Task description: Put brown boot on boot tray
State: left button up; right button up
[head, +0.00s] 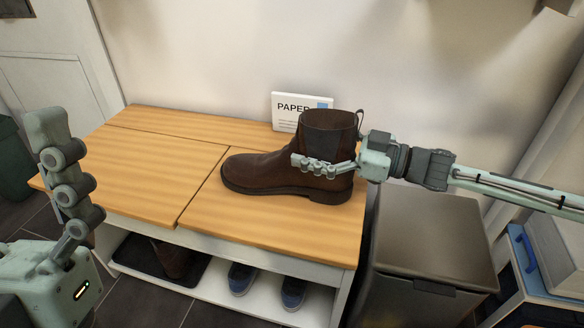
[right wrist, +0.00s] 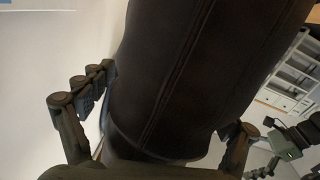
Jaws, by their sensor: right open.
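A brown ankle boot (head: 290,160) stands upright on the wooden bench top, its toe pointing left. My right gripper (head: 305,162) reaches in from the right at the heel end. One finger lies along the near side of the boot; the other is hidden behind it in the head view. In the right wrist view the boot's shaft (right wrist: 180,70) fills the space between the open fingers. A dark boot tray (head: 146,262) lies on the low shelf, with another brown boot (head: 175,262) on it. My left gripper (head: 55,135) is raised at the left, away from the boot.
The wooden bench top (head: 150,160) is clear left of the boot. A paper sign (head: 290,108) stands behind the boot. Blue shoes (head: 242,277) sit on the low shelf right of the tray. A grey bin (head: 430,245) stands right of the bench.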

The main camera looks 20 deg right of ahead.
jog(key=c, duration=1.9)
jog(key=shift+r, duration=0.1)
jog(key=shift+c, duration=0.6)
jog(key=shift+r, duration=0.1)
